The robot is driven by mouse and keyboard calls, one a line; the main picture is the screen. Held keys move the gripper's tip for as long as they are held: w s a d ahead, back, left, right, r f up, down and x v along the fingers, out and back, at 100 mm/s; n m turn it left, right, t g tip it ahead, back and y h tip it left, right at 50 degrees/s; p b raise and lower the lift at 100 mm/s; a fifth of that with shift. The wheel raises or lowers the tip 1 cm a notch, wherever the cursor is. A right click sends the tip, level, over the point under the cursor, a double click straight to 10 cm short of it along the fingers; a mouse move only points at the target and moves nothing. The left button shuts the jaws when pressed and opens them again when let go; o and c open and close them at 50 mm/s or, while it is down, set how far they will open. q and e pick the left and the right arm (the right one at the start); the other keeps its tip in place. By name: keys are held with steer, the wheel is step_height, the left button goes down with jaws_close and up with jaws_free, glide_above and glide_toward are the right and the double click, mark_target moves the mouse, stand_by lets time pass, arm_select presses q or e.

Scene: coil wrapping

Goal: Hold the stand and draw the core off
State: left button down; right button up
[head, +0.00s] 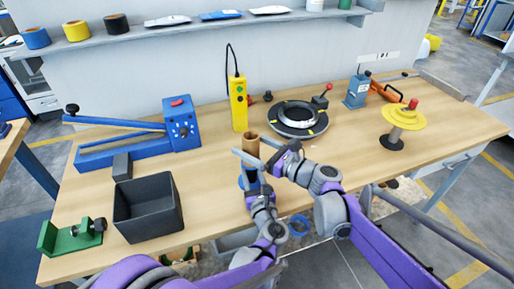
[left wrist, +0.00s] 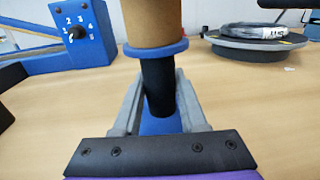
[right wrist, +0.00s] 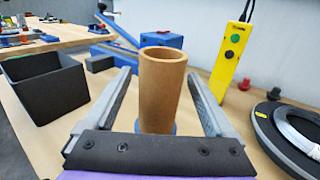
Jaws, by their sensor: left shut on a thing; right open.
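The core is a brown cardboard tube (right wrist: 162,88); it stands upright on the stand and also shows in the head view (head: 251,145). The stand has a black post (left wrist: 158,88) under a blue collar (left wrist: 156,49) and a blue base (left wrist: 160,126). My left gripper (left wrist: 158,92) is shut on the black post below the collar. My right gripper (right wrist: 162,85) is open, with one finger on each side of the tube and visible gaps between. In the head view my right gripper (head: 258,155) partly hides the tube, and my arms hide much of the stand.
A black bin (head: 148,208) stands to the left, with a blue sealing device (head: 181,125) behind it. A yellow pendant control (head: 239,103) stands behind the tube. A turntable with a wire coil (head: 298,118) lies to the right, and a yellow-disc dispenser (head: 404,118) is farther right.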

jaws_close()
stand_by(0.8)
